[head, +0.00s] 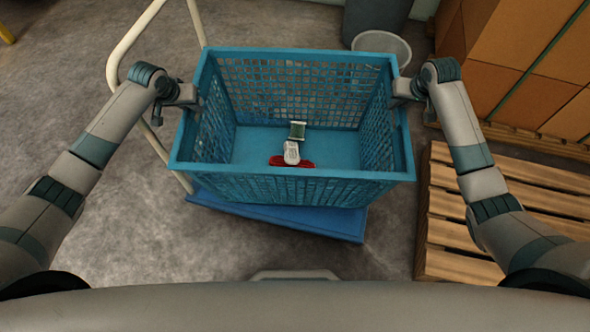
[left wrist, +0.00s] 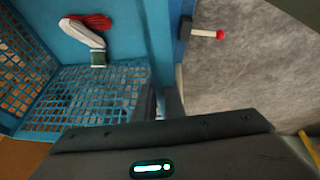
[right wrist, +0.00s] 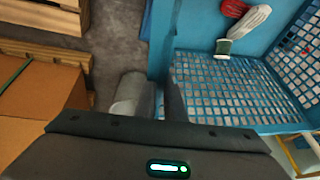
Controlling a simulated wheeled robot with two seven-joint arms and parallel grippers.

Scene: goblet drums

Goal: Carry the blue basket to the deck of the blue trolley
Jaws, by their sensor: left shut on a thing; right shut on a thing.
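The blue basket (head: 290,178), with lattice walls, hangs between my two grippers and covers most of the blue trolley in the head view. My left gripper (head: 192,98) is shut on its left rim, and my right gripper (head: 400,92) is shut on its right rim. Inside lie a white and red item (head: 291,153) and a small green-ended item (head: 297,130). The blue trolley deck (head: 290,216) shows below the basket's near side. The trolley's cream handle (head: 125,50) rises at the left. Whether the basket touches the deck cannot be told.
A wooden pallet (head: 460,220) lies at the right, with stacked cardboard boxes (head: 525,50) behind it. A grey bin (head: 375,18) and a pale round container (head: 382,44) stand behind the basket. Bare concrete floor (head: 120,240) is clear at the left.

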